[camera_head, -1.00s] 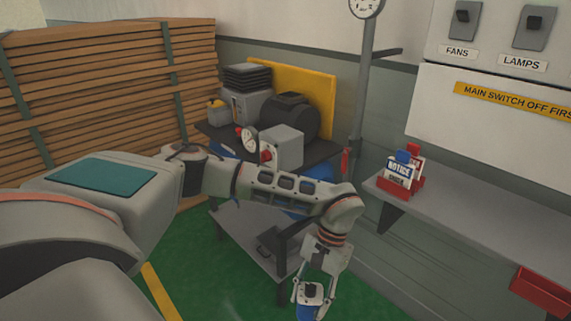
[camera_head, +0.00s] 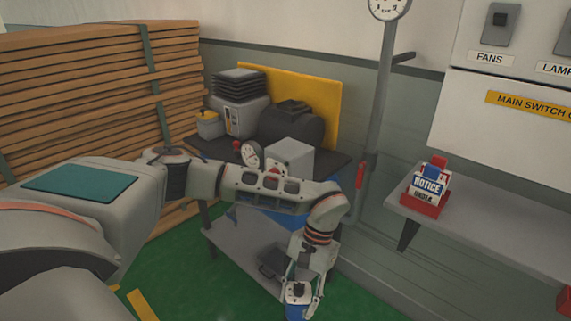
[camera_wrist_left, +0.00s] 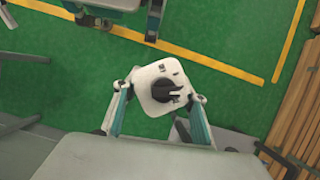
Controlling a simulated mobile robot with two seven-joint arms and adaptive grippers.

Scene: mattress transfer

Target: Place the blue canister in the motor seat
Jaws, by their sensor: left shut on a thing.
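The blue canister (camera_head: 296,311) has a blue body and a pale top with a dark cap. My left gripper (camera_head: 301,293) is shut on it, with a finger on either side, and holds it upright in front of the cart's lower shelf. In the left wrist view the canister's pale top and black cap (camera_wrist_left: 164,91) show between the fingers of my left gripper (camera_wrist_left: 158,101). I cannot tell which thing is the motor seat; a dark motor-like drum (camera_head: 292,133) stands on the cart top. My right gripper is not in view.
A cart (camera_head: 232,247) carries a grey box (camera_head: 292,156), a gauge (camera_head: 251,155) and a yellow panel (camera_head: 325,95). A dark tray-like piece (camera_head: 270,262) lies on its lower shelf. A wall shelf (camera_head: 470,225) is at the right, stacked boards (camera_head: 75,100) at the left.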

